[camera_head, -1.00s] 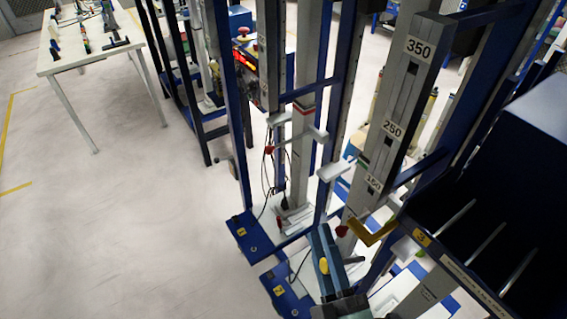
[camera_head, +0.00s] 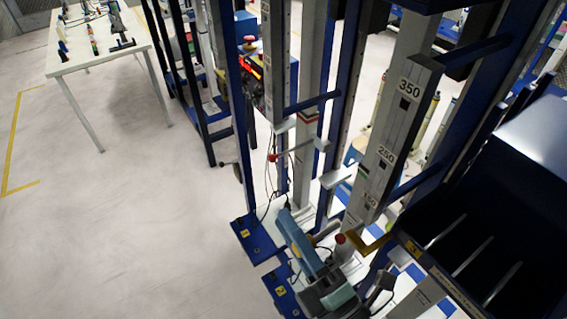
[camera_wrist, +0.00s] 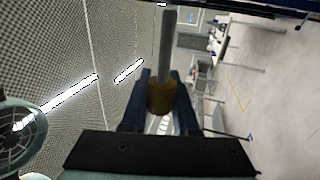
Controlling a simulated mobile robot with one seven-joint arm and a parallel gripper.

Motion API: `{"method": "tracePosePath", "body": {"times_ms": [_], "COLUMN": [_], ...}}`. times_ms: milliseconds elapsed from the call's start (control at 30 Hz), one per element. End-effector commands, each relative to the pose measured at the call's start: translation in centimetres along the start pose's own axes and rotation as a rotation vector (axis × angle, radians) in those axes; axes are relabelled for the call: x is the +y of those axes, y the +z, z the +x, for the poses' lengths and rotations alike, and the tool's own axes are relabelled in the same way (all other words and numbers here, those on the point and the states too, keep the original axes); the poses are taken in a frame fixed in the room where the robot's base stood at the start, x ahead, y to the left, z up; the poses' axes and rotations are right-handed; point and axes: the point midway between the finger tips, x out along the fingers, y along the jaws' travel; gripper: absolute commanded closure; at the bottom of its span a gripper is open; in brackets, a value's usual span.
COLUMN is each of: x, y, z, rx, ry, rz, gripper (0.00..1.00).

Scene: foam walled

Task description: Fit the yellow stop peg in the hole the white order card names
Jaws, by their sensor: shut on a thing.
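My gripper (camera_wrist: 161,75) is shut on the yellow stop peg (camera_wrist: 160,98) in the wrist view. The peg has a thick yellow-brown body between the two dark fingers and a grey rod pointing away from them. In the head view, my arm is low at the centre, left of a grey upright column (camera_head: 388,150) with dark openings; I cannot make out the fingertips there. White plates on the column read 350 (camera_head: 409,89), 250 (camera_head: 387,154) and, less clearly, 150 (camera_head: 370,200). The peg looks apart from the column. I cannot pick out the white order card.
A yellow bracket (camera_head: 372,247) and a dark bin (camera_head: 470,235) with light dividers stand close right of my arm. Blue and grey frame posts (camera_head: 238,110) rise behind it. A white table (camera_head: 98,55) stands far left. The floor at left is clear.

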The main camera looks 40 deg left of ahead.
Motion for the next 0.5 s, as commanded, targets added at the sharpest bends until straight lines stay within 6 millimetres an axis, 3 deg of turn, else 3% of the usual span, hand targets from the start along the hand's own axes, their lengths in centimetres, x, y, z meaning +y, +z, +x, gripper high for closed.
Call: {"method": "tracePosePath", "body": {"times_ms": [500], "x": [0.1], "y": [4.3], "z": [0.0], "rx": [-0.001], "ry": [0.004], "rz": [0.001], "gripper": [1.00]}}
